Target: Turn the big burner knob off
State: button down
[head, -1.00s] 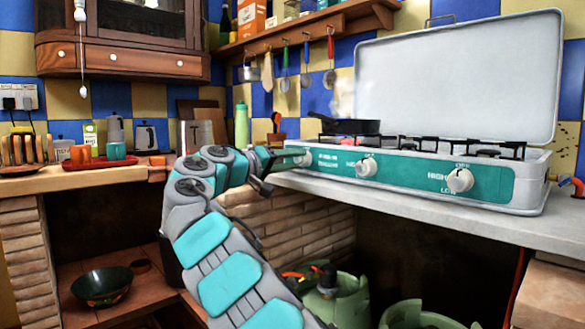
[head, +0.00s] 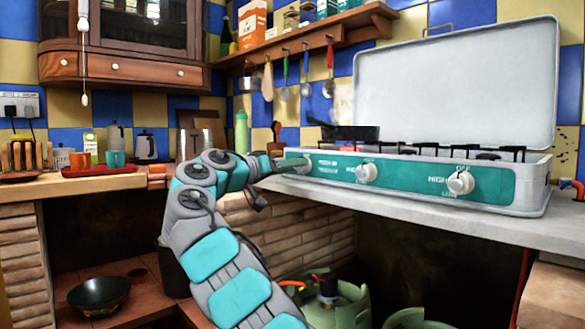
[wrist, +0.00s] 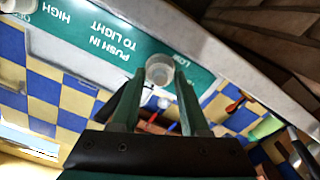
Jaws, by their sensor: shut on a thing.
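The stove (head: 415,186) has a teal front panel with white round knobs. My gripper (head: 298,164) is at the left end of this panel, shut on the leftmost knob, which it mostly hides in the head view. In the wrist view, the leftmost knob (wrist: 158,72) sits between the two fingers of my gripper (wrist: 170,76), beside the "PUSH IN TO LIGHT" lettering. The middle knob (head: 366,172) and the right knob (head: 460,182) stand free. I cannot read the left knob's setting.
A dark pan (head: 350,132) sits on the stove's left part, with a red patch beneath it. The stove's lid (head: 455,85) stands open behind. The grey counter (head: 400,215) runs under the stove. Green gas bottles (head: 340,305) stand below. Utensils hang behind on the left.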

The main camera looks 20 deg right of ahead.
jog(key=shift+f, duration=0.1)
jog(key=shift+c, duration=2)
grip_release()
jog(key=shift+a, duration=0.1)
jog(key=v, duration=0.7)
jog(key=shift+a, duration=0.3)
jog(key=shift+s+d, duration=0.1)
jog(key=shift+s, duration=0.05)
